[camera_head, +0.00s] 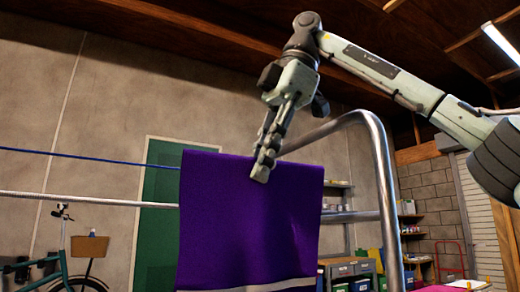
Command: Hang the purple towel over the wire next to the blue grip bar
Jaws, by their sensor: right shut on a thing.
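The purple towel (245,225) hangs spread out in the middle of the view, with a nearly straight upper edge and a grey stripe near its bottom. My right gripper (263,165) comes down from above and is shut on the towel near the middle of its upper edge. A thin blue line (90,158) runs in from the left and goes out of sight behind the towel, a little below its upper edge. I cannot tell whether the towel rests on it. No part that is clearly a blue grip bar shows. My left gripper is not in view.
A thick bent metal tube (383,180) rises right of the towel. A pale rope (90,199) runs below the blue line. A green door (158,220), a bicycle with a basket (90,246) and shelves with bins (350,268) stand behind.

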